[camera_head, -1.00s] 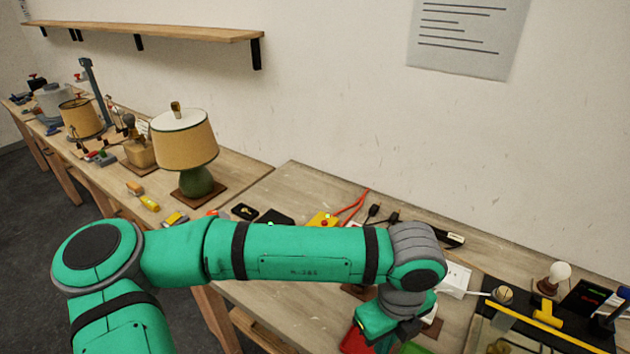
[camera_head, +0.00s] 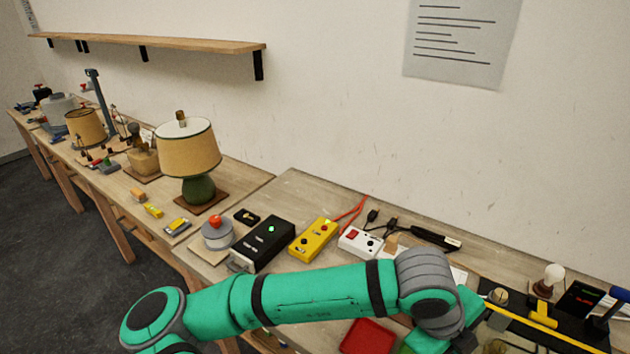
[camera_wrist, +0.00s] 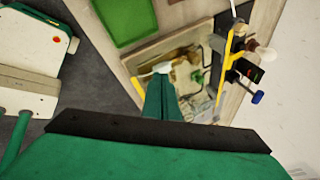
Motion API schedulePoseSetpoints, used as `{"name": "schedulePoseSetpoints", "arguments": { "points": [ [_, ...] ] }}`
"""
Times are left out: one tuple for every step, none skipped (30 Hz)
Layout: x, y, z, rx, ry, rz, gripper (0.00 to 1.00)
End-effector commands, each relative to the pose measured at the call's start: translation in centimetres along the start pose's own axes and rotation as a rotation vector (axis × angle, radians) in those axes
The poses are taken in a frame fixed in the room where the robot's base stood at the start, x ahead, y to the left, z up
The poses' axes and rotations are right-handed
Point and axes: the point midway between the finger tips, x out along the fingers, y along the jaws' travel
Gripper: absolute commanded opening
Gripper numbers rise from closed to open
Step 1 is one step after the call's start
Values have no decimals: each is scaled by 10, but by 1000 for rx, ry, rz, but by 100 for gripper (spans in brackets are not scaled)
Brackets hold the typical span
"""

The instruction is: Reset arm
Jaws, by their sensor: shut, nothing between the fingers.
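My gripper (camera_wrist: 162,98) shows in the wrist view with its green fingers together and nothing between them. It is above the bench edge area, apart from any object as far as I can see. In the head view my green arm crosses the lower middle, and the gripper's fingers are hidden or out of frame at the bottom. A lamp with a tan shade and green base (camera_head: 188,160) stands upright on the bench to the left of the arm.
A black box (camera_head: 262,243), a yellow box (camera_head: 314,239) and a white switch box (camera_head: 360,242) stand behind my arm. A red tray (camera_head: 368,337) lies in front of it. A light bulb (camera_head: 554,273) and a yellow bar (camera_head: 540,323) are at right. A green tray (camera_wrist: 122,20) shows in the wrist view.

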Motion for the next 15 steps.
{"name": "schedulePoseSetpoints", "arguments": {
  "points": [
    [3,-16,-13,-16,45,-65,0],
    [3,-25,-19,-26,69,-104,0],
    [3,-37,-27,-41,99,-154,0],
    [2,-46,-33,-53,122,-193,0],
    [1,-54,-38,-66,145,-229,0],
    [-2,-65,-44,-85,174,-280,0],
    [-4,-73,-48,-101,198,-315,0],
    [-7,-81,-52,-116,220,-353,0],
    [-11,-90,-57,-139,251,-400,0],
    [-15,-97,-60,-157,273,-436,0],
    [-18,-104,-63,-175,296,-471,0],
    [-23,-112,-66,-200,325,-517,0],
    [-27,-119,-68,-220,349,-551,0],
    [-31,-124,-69,-239,370,-584,0],
    [-36,-132,-70,-268,400,-629,0]
  ]
}}
